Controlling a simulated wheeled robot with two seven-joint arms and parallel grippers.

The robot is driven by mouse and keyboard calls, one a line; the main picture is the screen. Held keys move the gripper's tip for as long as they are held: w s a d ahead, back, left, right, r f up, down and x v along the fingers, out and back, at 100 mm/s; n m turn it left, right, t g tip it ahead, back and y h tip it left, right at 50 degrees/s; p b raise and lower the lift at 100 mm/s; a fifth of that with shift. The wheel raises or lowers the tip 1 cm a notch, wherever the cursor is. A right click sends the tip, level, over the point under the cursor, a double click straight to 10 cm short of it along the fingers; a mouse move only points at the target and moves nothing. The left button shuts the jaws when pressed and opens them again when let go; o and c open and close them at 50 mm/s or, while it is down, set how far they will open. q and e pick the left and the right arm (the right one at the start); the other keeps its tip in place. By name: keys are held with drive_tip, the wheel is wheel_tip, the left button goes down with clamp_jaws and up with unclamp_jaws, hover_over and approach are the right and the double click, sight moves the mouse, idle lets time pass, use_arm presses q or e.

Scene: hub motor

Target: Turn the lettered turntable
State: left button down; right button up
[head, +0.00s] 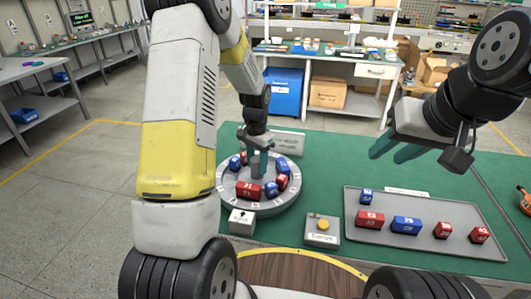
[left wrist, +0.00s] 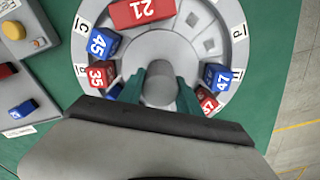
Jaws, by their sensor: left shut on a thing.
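The grey round turntable (head: 283,200) sits on the green table, with several red and blue numbered blocks around its top. A large red block marked 21 (head: 249,190) is at its near side. In the left wrist view, letters show on the rim (left wrist: 237,50), and blue block 45 (left wrist: 101,43), red block 35 (left wrist: 101,75) and blue block 47 (left wrist: 220,77) stand around the centre. My left gripper (head: 257,160) reaches down at the middle and is shut on the grey centre knob (left wrist: 159,88). My right gripper (head: 394,149) is open and empty above the table, to the right.
A grey box with a yellow button (head: 322,225) and a small labelled box (head: 241,222) stand in front of the turntable. A grey tray (head: 400,249) with several red and blue blocks lies at the right. A sign (head: 289,143) stands behind the turntable.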

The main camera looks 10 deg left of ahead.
use_arm(q)
drive_tip(key=shift+m, duration=3.6)
drive_tip(key=shift+r+m, duration=0.1)
drive_tip(key=shift+m, duration=3.1)
drive_tip(key=shift+w+m, duration=0.1)
drive_tip(key=shift+m, duration=0.3)
drive_tip(key=c, duration=0.8)
unclamp_jaws()
wheel_tip(320, 180, up, 8)
drive_tip(key=shift+f, duration=0.15)
